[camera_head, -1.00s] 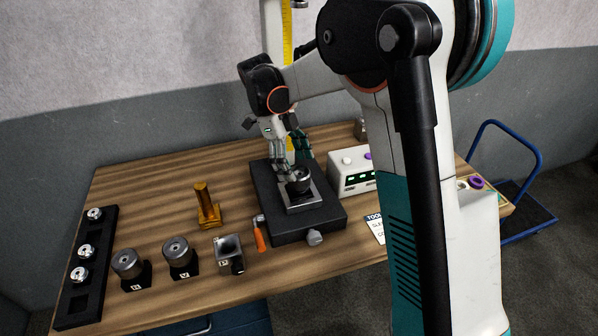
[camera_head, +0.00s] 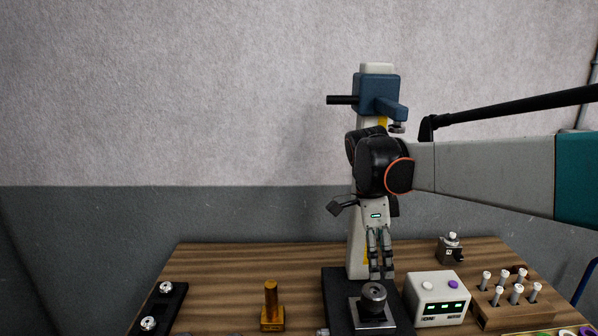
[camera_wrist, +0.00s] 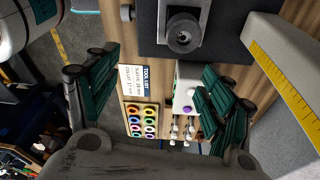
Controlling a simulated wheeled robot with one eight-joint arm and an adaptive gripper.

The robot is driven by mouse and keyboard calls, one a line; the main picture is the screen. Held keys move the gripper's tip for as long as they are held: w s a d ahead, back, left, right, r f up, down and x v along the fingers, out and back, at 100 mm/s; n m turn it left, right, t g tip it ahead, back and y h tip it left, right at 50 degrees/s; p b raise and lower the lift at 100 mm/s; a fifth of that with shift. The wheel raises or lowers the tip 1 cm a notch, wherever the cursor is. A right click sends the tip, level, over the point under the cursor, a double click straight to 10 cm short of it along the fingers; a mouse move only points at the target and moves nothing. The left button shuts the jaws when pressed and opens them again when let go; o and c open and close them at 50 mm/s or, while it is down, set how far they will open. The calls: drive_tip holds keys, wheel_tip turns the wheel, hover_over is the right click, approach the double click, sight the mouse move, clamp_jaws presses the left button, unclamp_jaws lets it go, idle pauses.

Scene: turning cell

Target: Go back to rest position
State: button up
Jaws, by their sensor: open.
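My gripper (camera_head: 381,275) hangs fingers down in the head view, just behind and above the round dark part on the black machine base (camera_head: 337,292). In the wrist view my gripper (camera_wrist: 150,95) has its two green-black fingers spread wide with nothing between them. The round dark part (camera_head: 374,296) sits on a square metal plate on the base. It also shows at the top of the wrist view (camera_wrist: 183,33), apart from the fingers. My arm reaches in from the right in the head view.
A press column (camera_head: 377,70) with a blue head stands close behind my gripper. A white control box (camera_head: 437,298), a wooden peg block (camera_head: 513,314) and a small grey block (camera_head: 450,249) are to the right. A brass stand (camera_head: 272,308) and black rack (camera_head: 160,308) are left.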

drive_tip(key=s+f+n+t+y+b, duration=0.1)
drive_tip(key=s+f+n+t, duration=0.1)
drive_tip(key=s+n, duration=0.7)
drive_tip(key=s+d+f+n+t+b, duration=0.1)
drive_tip(key=s+f+n+t, duration=0.2)
drive_tip(key=s+n, duration=0.6)
drive_tip(key=shift+s+d+n+t+y, duration=0.2)
drive_tip(key=shift+s+n+t+y, duration=0.3)
drive_tip(key=shift+t, duration=0.7)
drive_tip(key=shift+s+f+n+t, duration=0.3)
drive_tip(key=shift+s+f+n, duration=0.1)
drive_tip(key=shift+f+n, duration=0.2)
wheel_tip(320, 180, up, 5)
drive_tip(key=n+g+p, duration=0.2)
drive_tip(key=g+p, duration=0.1)
drive_tip(key=p, duration=0.6)
hover_over(374, 292)
drive_tip(key=s, duration=0.5)
drive_tip(key=shift+y, duration=0.3)
drive_tip(key=b+x, duration=0.1)
drive_tip(key=x, duration=0.3)
drive_tip(key=b+x, duration=0.1)
drive_tip(key=x, duration=0.4)
drive_tip(key=b+x, duration=0.2)
drive_tip(key=x, duration=0.2)
drive_tip(key=shift+w+d+f, duration=0.1)
drive_tip(key=shift+d+f, duration=0.2)
drive_tip(key=shift+f, duration=0.1)
